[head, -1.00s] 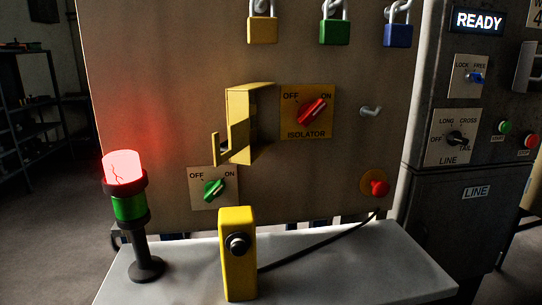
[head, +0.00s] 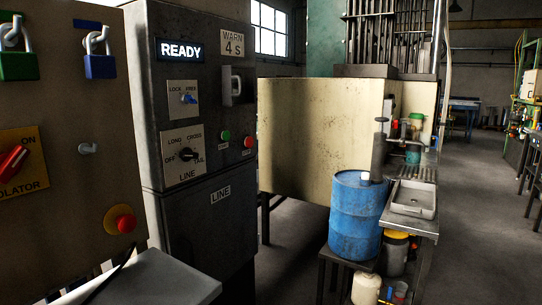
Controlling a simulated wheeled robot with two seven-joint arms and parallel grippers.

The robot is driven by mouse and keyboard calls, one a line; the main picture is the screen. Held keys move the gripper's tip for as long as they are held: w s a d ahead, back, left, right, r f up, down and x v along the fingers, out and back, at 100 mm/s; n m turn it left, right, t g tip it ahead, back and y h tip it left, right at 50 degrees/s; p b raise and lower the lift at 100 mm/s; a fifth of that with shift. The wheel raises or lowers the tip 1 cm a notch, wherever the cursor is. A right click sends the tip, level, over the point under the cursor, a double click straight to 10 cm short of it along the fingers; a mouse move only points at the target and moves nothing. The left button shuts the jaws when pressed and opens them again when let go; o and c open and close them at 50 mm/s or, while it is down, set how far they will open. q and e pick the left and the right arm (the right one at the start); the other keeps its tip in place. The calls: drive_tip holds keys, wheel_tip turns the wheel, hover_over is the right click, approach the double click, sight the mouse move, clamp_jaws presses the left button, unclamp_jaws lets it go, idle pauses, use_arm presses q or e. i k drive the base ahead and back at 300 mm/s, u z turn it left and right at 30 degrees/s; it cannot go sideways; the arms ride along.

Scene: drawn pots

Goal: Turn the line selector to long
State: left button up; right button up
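The line selector (head: 186,154) is a small black knob on a pale plate marked OFF, LONG, CROSS and TAIL, with LINE below. The plate sits on the dark grey cabinet (head: 205,215) left of centre in the head view. LONG is at the plate's upper left, OFF at the left. The knob is too small to tell for sure which mark it points at. Above it is a blue knob (head: 189,99) on a LOCK/FREE plate. A lit sign (head: 181,50) reads READY. Neither of my grippers is in view.
Green (head: 226,135) and red (head: 248,142) buttons sit right of the selector. A panel with padlocks and a red stop button (head: 124,221) stands at left, with a grey table (head: 165,280) below. A blue drum (head: 357,215) stands right. Floor is open at far right.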

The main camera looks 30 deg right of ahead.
sight(186, 154)
drive_tip(key=u, duration=0.1)
drive_tip(key=k, duration=1.25)
drive_tip(key=z, duration=0.45)
drive_tip(key=i, duration=1.85)
drive_tip(key=u, duration=0.7)
